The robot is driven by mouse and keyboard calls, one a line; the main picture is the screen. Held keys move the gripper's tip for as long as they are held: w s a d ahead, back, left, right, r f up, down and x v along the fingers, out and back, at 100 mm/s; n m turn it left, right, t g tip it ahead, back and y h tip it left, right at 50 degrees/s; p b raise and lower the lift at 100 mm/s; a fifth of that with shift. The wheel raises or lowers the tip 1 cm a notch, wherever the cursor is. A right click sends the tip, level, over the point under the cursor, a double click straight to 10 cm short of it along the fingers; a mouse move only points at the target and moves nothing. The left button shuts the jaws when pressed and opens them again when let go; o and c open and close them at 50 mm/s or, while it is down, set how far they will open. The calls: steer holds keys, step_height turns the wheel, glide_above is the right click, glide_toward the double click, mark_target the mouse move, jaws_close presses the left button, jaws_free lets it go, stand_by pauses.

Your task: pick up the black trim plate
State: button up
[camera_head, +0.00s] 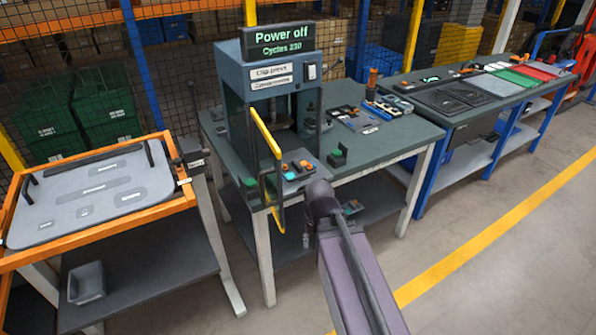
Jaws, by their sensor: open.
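Two flat black plates lie side by side on the green-topped right-hand bench, a nearer one (440,101) and a farther one (467,94). Either could be the black trim plate; I cannot tell which from here. My arm rises from the bottom of the picture to a dark joint in front of the press bench, well left of and nearer than the plates. My gripper's fingers cannot be made out, hidden by or beyond my own arm. Nothing covers the two plates.
A press (268,85) reading "Power off" stands on the middle bench (390,143), its yellow-edged guard (266,135) projecting forward. Grey (494,85), green (516,77) and red (538,71) plates lie beyond the black ones. An orange-framed table (160,205) stands left. Floor at right is clear.

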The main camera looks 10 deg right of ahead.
steer(key=w+f+m+t+y+b, duration=0.1)
steer(key=w+m+t+y+b, duration=0.15)
steer(key=w+m, duration=0.45)
steer(key=m+t+y+b, duration=0.3)
steer(key=m+t, duration=0.7)
steer(key=m, duration=1.5)
glide_toward(299, 165)
steer(key=shift+s+a+r+h+b, duration=0.1)
steer(key=shift+s+r+h+b, duration=0.3)
steer(key=shift+s, duration=0.25)
steer(key=shift+s+a+r+h+b, duration=0.1)
steer(key=shift+s+r+h+b, duration=0.2)
steer(key=shift+s, duration=0.3)
steer(key=shift+f, duration=0.1)
steer(key=shift+b+x, duration=1.5)
steer(key=shift+x, duration=2.6)
steer(key=shift+b+x, duration=1.1)
steer(key=shift+x, duration=1.7)
